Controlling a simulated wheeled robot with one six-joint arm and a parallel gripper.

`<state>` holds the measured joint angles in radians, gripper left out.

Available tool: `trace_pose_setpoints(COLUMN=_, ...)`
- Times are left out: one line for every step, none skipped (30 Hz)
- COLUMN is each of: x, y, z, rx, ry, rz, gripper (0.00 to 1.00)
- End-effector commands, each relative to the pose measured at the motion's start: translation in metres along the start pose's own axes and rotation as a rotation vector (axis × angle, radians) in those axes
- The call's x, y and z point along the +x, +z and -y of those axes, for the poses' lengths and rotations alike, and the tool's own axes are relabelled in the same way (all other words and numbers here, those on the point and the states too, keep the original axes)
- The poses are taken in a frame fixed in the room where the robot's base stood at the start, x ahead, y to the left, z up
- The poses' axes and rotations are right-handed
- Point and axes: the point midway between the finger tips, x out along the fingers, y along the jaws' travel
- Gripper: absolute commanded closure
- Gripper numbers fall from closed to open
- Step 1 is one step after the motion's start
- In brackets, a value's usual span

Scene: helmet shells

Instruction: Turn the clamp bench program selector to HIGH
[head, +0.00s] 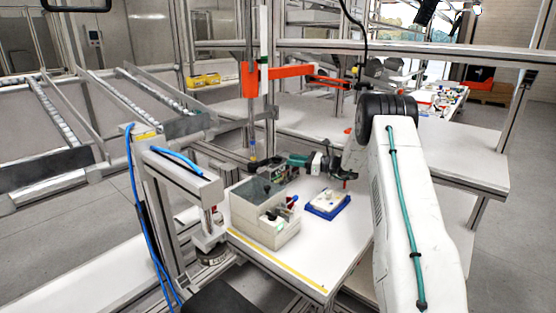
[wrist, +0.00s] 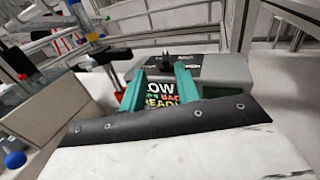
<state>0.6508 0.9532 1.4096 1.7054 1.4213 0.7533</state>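In the wrist view, a grey box with a black top panel (wrist: 205,66) lies ahead of my gripper. A small black knob (wrist: 167,62), likely the selector, stands up from it. My gripper (wrist: 166,72) has two teal fingers spread apart, with the knob seen between or just beyond their tips; contact cannot be told. The knob's setting cannot be read. In the head view my gripper (head: 292,160) points left over the back of the white table; the knob is too small to make out.
A beige divided box (head: 262,232) with small items stands on the white table (head: 330,262), left of my gripper. A blue tray (head: 318,211) with a white part lies to its right. An orange arm-like fixture (head: 285,72) hangs above. The front of the table is clear.

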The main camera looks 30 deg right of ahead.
Motion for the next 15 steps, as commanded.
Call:
trace_pose_setpoints(x=-0.002, y=-0.004, z=0.004, rx=0.01, ry=-0.011, rz=0.008, gripper=0.68)
trace_pose_setpoints(x=-0.002, y=-0.006, z=0.006, rx=0.014, ry=-0.015, rz=0.011, gripper=0.68)
trace_pose_setpoints(x=0.0, y=-0.007, z=0.007, rx=0.017, ry=-0.018, rz=0.013, gripper=0.68)
trace_pose_setpoints(x=0.003, y=-0.007, z=0.007, rx=0.018, ry=-0.019, rz=0.014, gripper=0.68)
trace_pose_setpoints(x=0.006, y=-0.007, z=0.008, rx=0.018, ry=-0.02, rz=0.014, gripper=0.68)
trace_pose_setpoints(x=0.011, y=-0.007, z=0.008, rx=0.018, ry=-0.02, rz=0.015, gripper=0.68)
trace_pose_setpoints(x=0.016, y=-0.007, z=0.008, rx=0.018, ry=-0.02, rz=0.015, gripper=0.68)
trace_pose_setpoints(x=0.021, y=-0.006, z=0.007, rx=0.018, ry=-0.019, rz=0.015, gripper=0.68)
trace_pose_setpoints(x=0.028, y=-0.006, z=0.007, rx=0.017, ry=-0.017, rz=0.014, gripper=0.68)
trace_pose_setpoints(x=0.033, y=-0.006, z=0.007, rx=0.017, ry=-0.017, rz=0.014, gripper=0.68)
trace_pose_setpoints(x=0.038, y=-0.006, z=0.008, rx=0.016, ry=-0.018, rz=0.014, gripper=0.68)
trace_pose_setpoints(x=0.045, y=-0.006, z=0.008, rx=0.016, ry=-0.018, rz=0.013, gripper=0.68)
trace_pose_setpoints(x=0.049, y=-0.006, z=0.007, rx=0.017, ry=-0.018, rz=0.014, gripper=0.68)
trace_pose_setpoints(x=0.054, y=-0.006, z=0.007, rx=0.018, ry=-0.018, rz=0.014, gripper=0.68)
trace_pose_setpoints(x=0.059, y=-0.006, z=0.008, rx=0.018, ry=-0.018, rz=0.014, gripper=0.68)
